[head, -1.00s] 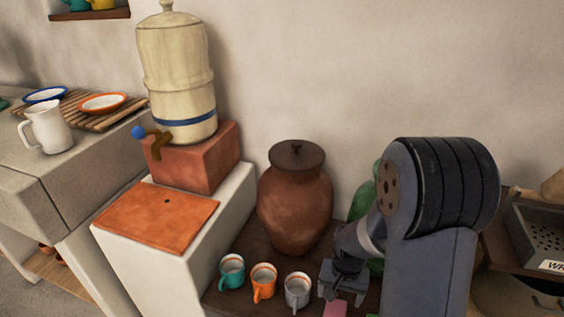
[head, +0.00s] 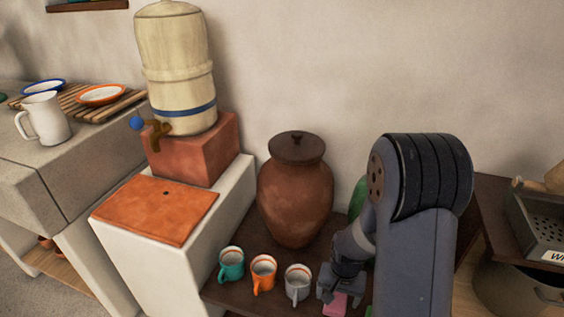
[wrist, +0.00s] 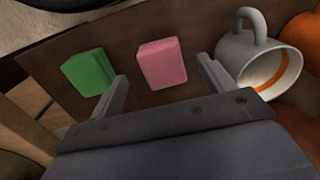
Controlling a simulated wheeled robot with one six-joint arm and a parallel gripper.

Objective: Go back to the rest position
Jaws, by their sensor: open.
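My gripper (wrist: 162,85) is open and empty in the wrist view, its two fingers apart above the dark wooden surface. A pink block (wrist: 162,63) lies just beyond the gap between the fingertips. A green block (wrist: 90,72) lies to the left, near the left fingertip. A grey mug (wrist: 258,62) stands close beside the right fingertip. In the head view my gripper (head: 330,290) is low, at the right of the grey mug (head: 298,283), with the pink block (head: 336,304) below it. My arm hides part of the surface there.
A teal mug (head: 231,264) and an orange mug (head: 263,275) stand left of the grey one. A brown lidded jar (head: 296,190) stands behind them, with a green object (head: 357,198) partly hidden by my arm. A cream dispenser (head: 175,70) stands at left.

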